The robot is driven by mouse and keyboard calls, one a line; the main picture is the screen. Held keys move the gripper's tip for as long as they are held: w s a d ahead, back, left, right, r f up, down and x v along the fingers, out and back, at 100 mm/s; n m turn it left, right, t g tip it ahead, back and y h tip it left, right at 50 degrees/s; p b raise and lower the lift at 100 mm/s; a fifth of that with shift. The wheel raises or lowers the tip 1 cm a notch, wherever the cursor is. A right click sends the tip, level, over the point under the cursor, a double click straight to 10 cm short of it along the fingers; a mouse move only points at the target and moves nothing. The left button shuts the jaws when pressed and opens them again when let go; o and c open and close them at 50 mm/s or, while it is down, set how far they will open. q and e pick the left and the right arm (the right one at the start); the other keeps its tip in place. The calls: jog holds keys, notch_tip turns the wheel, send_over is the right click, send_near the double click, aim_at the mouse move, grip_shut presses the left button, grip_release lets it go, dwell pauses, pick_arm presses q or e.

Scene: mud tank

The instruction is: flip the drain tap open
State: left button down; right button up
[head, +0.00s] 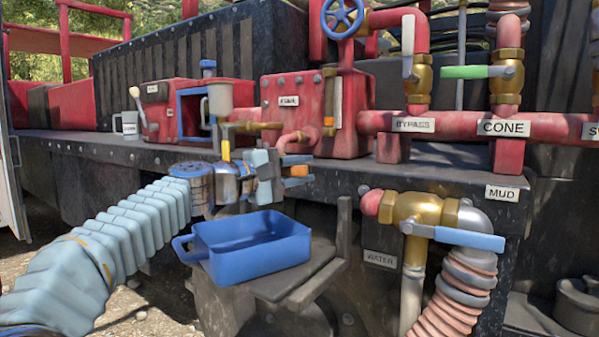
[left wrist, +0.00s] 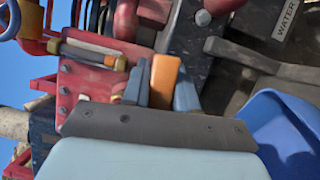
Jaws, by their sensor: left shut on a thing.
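My left gripper (head: 296,170) reaches in from the left, below the deck edge and above the blue tray (head: 290,243). Its fingers are closed on an orange piece (head: 300,171). In the left wrist view the orange piece (left wrist: 163,82) sits between the two blue-grey fingers of the left gripper (left wrist: 162,88). I cannot tell whether this piece is the drain tap's handle, and no tap is labelled as the drain. The tap's body, if it is here, is hidden behind the gripper. My right gripper is out of view.
The blue tray stands on a dark step (head: 318,283) under the gripper. A brass valve with a blue lever (head: 470,238) and a ribbed hose (head: 452,305) is at the right. Red pipes (head: 450,122) and a red tank (head: 310,105) stand on the deck. A grey mug (head: 127,123) stands left.

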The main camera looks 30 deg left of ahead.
pick_arm(q)
jog(key=a+r+n+t+y+b, duration=0.2)
jog(key=a+r+n+t+y, duration=0.4)
jog(key=n, duration=1.5)
jog(key=shift+w+a+r+y, duration=0.4)
jog(key=shift+a+r, duration=0.15)
jog(key=shift+a, duration=0.55)
jog(key=shift+n, duration=0.3)
jog(key=c, duration=1)
grip_release()
jog(key=shift+o, duration=0.2)
jog(key=b+v, duration=0.3)
jog(key=v, duration=1.1)
